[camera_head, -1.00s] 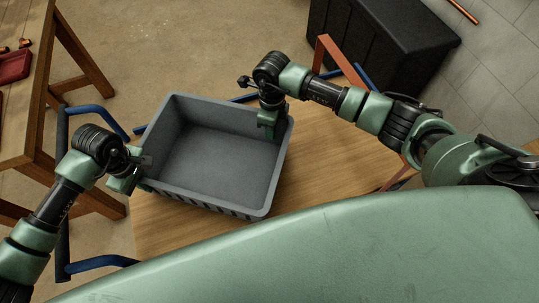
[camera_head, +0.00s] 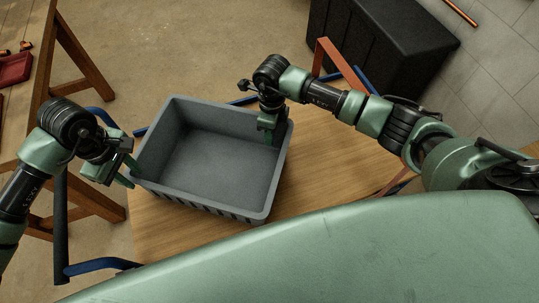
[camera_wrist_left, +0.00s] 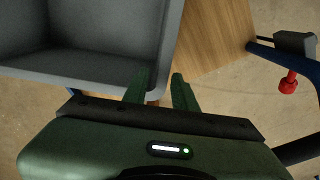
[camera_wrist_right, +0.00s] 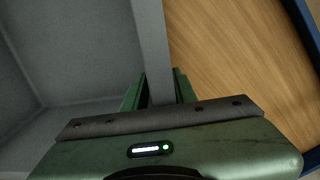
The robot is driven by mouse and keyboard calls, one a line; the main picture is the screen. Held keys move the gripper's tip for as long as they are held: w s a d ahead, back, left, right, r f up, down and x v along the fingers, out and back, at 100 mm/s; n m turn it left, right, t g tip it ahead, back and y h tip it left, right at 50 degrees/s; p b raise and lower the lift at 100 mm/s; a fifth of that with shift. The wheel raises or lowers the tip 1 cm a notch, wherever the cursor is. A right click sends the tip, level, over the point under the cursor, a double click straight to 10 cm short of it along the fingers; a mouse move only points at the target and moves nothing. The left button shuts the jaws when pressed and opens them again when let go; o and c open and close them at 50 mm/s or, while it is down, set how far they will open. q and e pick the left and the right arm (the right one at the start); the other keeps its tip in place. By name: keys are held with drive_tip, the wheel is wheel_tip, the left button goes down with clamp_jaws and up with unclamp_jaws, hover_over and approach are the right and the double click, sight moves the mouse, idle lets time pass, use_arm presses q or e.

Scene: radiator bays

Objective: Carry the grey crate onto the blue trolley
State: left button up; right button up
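The grey crate (camera_head: 205,165) is empty and sits upright on the wooden deck (camera_head: 325,150) of the blue trolley, whose blue tubes (camera_head: 98,266) show around it. My left gripper (camera_head: 130,177) is open and empty just outside the crate's left wall. My right gripper (camera_head: 270,138) is at the crate's far right wall. In the right wrist view its fingers (camera_wrist_right: 160,88) look parted, one on each side of the wall; contact is hard to judge.
A wooden bench (camera_head: 32,125) with a red tray (camera_head: 15,68) stands at the left. A black bin (camera_head: 375,40) stands behind, near an orange-red frame (camera_head: 322,55). A red knob (camera_wrist_left: 288,83) shows by the trolley's blue frame. The deck right of the crate is clear.

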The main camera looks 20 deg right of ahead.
use_arm(q)
wheel_tip(320, 180, up, 2)
drive_tip(key=shift+r, duration=0.4)
use_arm(e)
drive_tip(key=shift+r, duration=0.35)
drive_tip(key=r, duration=1.1)
drive_tip(key=shift+w+d+r, duration=0.1)
drive_tip(key=shift+w+r, duration=0.05)
drive_tip(key=shift+w, duration=0.05)
use_arm(q)
drive_tip(key=shift+a, duration=0.1)
